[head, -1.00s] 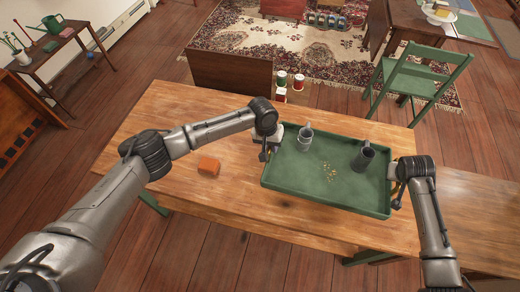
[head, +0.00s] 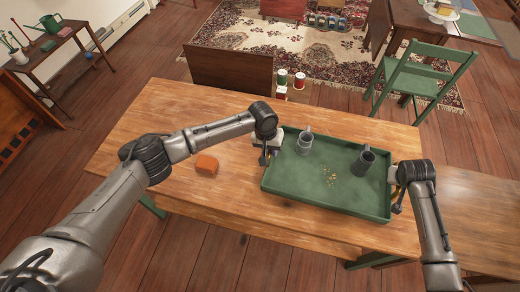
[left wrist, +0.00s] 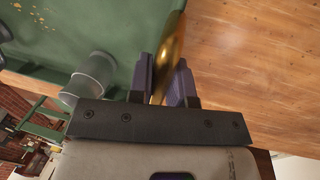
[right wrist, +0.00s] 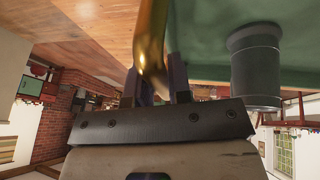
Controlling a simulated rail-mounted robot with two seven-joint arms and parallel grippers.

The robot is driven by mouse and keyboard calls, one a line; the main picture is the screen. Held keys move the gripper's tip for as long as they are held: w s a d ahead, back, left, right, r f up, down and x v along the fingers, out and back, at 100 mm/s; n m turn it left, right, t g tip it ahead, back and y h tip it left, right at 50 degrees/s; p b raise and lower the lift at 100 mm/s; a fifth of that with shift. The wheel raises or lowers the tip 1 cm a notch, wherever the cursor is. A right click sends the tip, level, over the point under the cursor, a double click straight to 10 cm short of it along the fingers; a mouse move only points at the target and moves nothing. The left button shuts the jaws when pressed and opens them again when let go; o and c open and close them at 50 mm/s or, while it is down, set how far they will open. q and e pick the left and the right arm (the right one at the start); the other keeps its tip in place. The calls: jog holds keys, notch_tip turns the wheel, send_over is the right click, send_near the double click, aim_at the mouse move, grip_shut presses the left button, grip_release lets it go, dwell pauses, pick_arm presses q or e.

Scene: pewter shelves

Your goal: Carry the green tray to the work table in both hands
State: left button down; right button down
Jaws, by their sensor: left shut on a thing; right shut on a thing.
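The green tray (head: 310,190) is over the right part of the wooden work table (head: 215,215); I cannot tell whether it touches the top. A light grey mug (head: 305,143) and a dark grey mug (head: 364,162) stand upright in it, with small yellowish crumbs (head: 329,176) between them. My left gripper (head: 266,152) is shut on the tray's brass handle (left wrist: 174,48) at the left end. My right gripper (head: 396,187) is shut on the other brass handle (right wrist: 152,45) at the right end. The light mug also shows in the left wrist view (left wrist: 92,75), the dark one in the right wrist view (right wrist: 254,68).
Red, white and green cans (head: 282,77) stand on the floor beyond the table. A green chair (head: 420,78) stands at the back right.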

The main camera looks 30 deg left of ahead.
pick_arm(q)
jog(key=c, duration=1.5)
grip_release()
jog(key=shift+f, duration=0.25)
pick_arm(e)
jog(key=c, duration=1.5)
grip_release()
jog(key=shift+f, duration=0.25)
pick_arm(q)
jog(key=o, duration=0.4)
jog(key=shift+w+r, duration=0.15)
pick_arm(e)
jog(key=o, duration=0.4)
jog(key=shift+w+r, duration=0.15)
jog(key=shift+r, duration=0.05)
pick_arm(q)
jog(key=shift+o, duration=0.2)
pick_arm(e)
jog(key=shift+o, duration=0.2)
